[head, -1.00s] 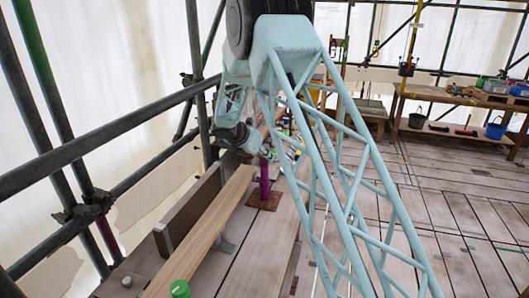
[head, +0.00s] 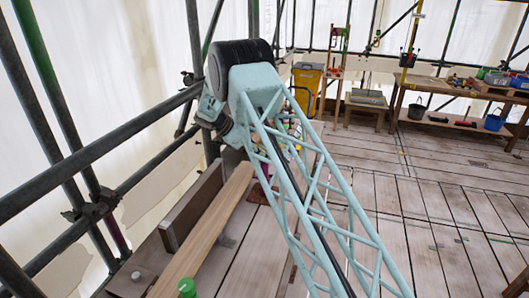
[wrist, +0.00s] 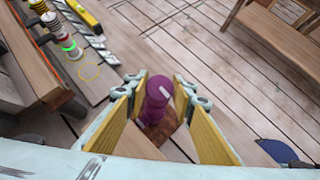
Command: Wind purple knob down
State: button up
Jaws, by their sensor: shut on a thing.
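The purple knob (wrist: 157,100) is a round upright post with a pale mark on its top. It stands between the yellow pads of my gripper (wrist: 160,92) in the wrist view. The pads are shut on it from both sides. A rust-brown plate (wrist: 158,131) lies on the boards below the knob. In the head view only a sliver of the purple post (head: 263,174) shows behind my lattice arm. My gripper is hidden there by the arm.
A long wooden plank (head: 205,230) lies beside the knob, near scaffold tubes (head: 110,145) on the left. Small tools and coloured rings (wrist: 66,44) lie at the wrist view's upper left. A workbench (head: 455,90) stands back right.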

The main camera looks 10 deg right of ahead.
jog(key=shift+m+g+p, duration=0.35)
jog(key=shift+m+g, duration=0.15)
jog(key=shift+m, duration=0.1)
jog(key=shift+m, duration=0.3)
jog(key=o, duration=0.8)
jog(key=shift+o, duration=0.2)
jog(key=shift+r, duration=0.1)
jog(key=v, duration=1.2)
jog(key=shift+w, duration=0.25)
